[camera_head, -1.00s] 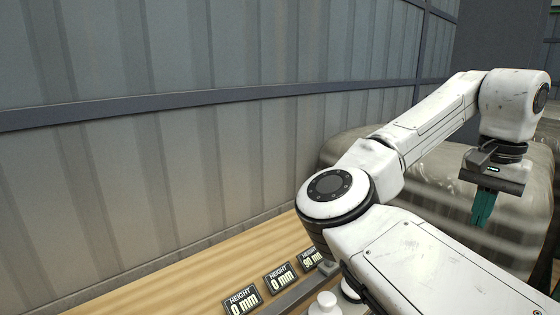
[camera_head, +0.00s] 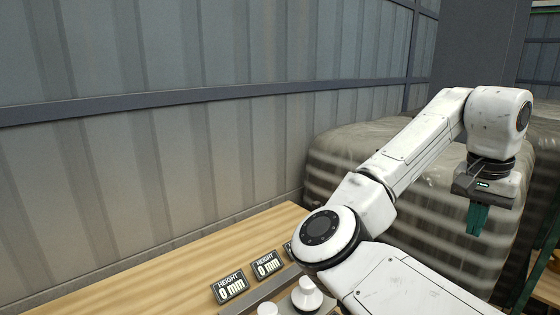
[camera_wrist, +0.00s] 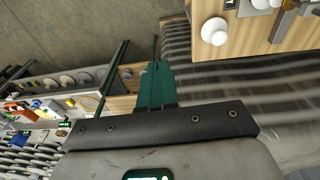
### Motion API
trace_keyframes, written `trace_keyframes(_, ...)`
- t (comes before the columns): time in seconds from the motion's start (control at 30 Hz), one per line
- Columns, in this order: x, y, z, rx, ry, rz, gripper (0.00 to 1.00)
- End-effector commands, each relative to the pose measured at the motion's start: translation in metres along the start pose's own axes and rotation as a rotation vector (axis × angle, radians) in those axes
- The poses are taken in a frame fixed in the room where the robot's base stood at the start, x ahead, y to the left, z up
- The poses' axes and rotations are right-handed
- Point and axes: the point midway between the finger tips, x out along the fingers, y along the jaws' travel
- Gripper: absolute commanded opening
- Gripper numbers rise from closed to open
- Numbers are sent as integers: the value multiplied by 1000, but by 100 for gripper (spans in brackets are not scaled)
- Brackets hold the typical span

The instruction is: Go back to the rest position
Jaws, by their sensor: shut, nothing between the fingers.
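My gripper (camera_head: 477,219) hangs at the end of my white arm at the right of the head view, pointing down. Its teal fingers are together with nothing between them. They also show shut in the wrist view (camera_wrist: 155,85), apart from every object. White insulator pieces (camera_head: 306,294) stand at the near edge of the wooden table (camera_head: 150,285) in the head view, partly cut off by the frame. A round white piece (camera_wrist: 214,31) shows on the table in the wrist view.
Height displays (camera_head: 230,287) reading 0 mm stand on the table; another is mostly hidden by my arm. A large wrapped bale (camera_head: 345,150) is behind my arm. A corrugated wall (camera_head: 150,160) closes the left. A shelf with small items (camera_wrist: 60,105) shows in the wrist view.

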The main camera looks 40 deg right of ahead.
Motion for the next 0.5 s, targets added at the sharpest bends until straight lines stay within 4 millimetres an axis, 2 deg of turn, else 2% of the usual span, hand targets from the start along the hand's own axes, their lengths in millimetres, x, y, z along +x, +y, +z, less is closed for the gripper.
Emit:
trace_keyframes(0.27, 35, -4, -2, -48, 134, 62, 0)
trace_keyframes(0.5, 82, -18, 1, -194, 317, 117, 0)
